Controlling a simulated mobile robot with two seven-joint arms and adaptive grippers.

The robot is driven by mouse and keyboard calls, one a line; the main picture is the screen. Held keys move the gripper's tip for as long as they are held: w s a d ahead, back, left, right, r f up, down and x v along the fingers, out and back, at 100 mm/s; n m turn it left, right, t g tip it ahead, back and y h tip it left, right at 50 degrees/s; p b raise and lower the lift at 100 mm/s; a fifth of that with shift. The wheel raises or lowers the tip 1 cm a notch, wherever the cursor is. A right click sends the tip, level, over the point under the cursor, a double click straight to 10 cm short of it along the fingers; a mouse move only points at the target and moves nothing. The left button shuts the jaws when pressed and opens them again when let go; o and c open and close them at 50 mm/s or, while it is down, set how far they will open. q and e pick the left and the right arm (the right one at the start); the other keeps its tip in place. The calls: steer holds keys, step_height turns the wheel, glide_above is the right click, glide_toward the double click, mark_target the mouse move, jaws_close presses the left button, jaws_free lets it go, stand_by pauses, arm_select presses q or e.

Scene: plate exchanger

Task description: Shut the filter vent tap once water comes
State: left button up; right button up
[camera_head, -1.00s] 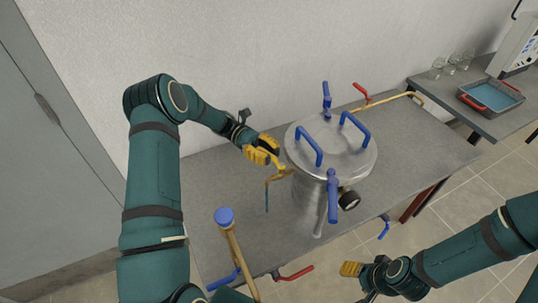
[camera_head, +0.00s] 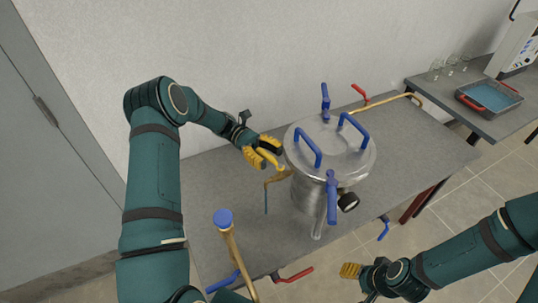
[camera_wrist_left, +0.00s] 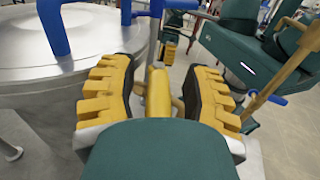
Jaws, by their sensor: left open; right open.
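The filter is a steel vessel (camera_head: 305,195) with a lid (camera_head: 330,148) and blue handles, standing on the grey table. A brass vent pipe (camera_head: 277,177) comes off its left side, and a thin blue-grey vertical line (camera_head: 265,200) hangs under its end, looking like a water stream. My left gripper (camera_head: 265,156) is open at this pipe. In the left wrist view a yellow tap handle (camera_wrist_left: 158,93) lies between the two open fingers, with gaps beside it. My right gripper (camera_head: 362,272) is open and empty, low in front of the table, away from the filter.
A gauge (camera_head: 348,201) sits on the filter's front right. A pipe with a blue knob (camera_head: 224,218) rises at the table's front left. Red levers (camera_head: 295,274) and blue levers show along the front edge. A tray of blue liquid (camera_head: 490,97) is on the far right table.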

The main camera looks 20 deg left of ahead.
arm_select(q)
steer(key=v, duration=0.7)
steer(key=shift+a, duration=0.2)
